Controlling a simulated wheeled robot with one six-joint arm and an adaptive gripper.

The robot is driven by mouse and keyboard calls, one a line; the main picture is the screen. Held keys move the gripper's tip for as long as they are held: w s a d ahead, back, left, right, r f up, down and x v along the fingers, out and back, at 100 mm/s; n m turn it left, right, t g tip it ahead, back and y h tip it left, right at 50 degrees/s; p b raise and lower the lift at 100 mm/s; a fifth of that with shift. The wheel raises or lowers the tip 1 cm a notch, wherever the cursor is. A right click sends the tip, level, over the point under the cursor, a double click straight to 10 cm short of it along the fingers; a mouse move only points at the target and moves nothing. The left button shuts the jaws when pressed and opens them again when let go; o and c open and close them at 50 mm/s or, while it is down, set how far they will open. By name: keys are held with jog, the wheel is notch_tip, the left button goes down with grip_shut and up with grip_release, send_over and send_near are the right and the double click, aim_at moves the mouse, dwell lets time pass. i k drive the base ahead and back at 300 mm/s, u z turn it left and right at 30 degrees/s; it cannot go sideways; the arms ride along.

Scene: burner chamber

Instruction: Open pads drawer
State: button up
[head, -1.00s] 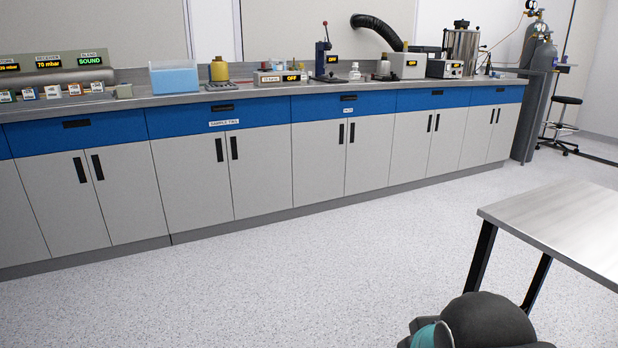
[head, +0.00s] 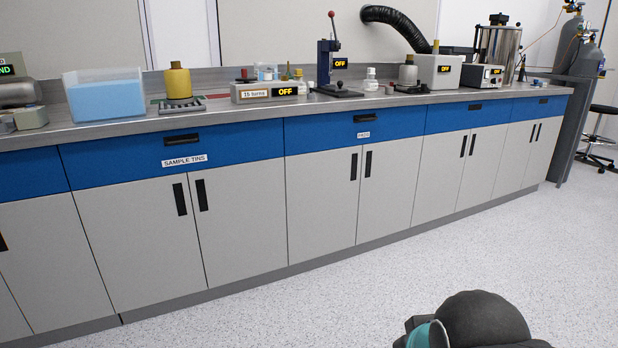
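The pads drawer (head: 320,132) is a blue drawer front below the worktop, right of the middle of the head view. It has a black handle (head: 366,118) and a small white label (head: 363,134) under the handle, too small to read surely. The drawer is shut, flush with its neighbours. To its left is the blue drawer labelled SAMPLE TINS (head: 120,159), also shut. A dark rounded part of my arm shows at the bottom right, well apart from the drawers. My gripper is not in view.
Grey cupboard doors (head: 325,195) stand below the drawers. The worktop (head: 225,108) holds a blue-filled tank (head: 104,100), a yellow container (head: 178,82), a lever press (head: 326,65) and boxes with OFF displays. The speckled floor (head: 330,305) before the cabinets is clear.

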aim_at(312, 133)
jog(key=i, duration=1.75)
jog(key=z, duration=2)
jog(key=i, duration=0.95)
jog(key=u, duration=2.15)
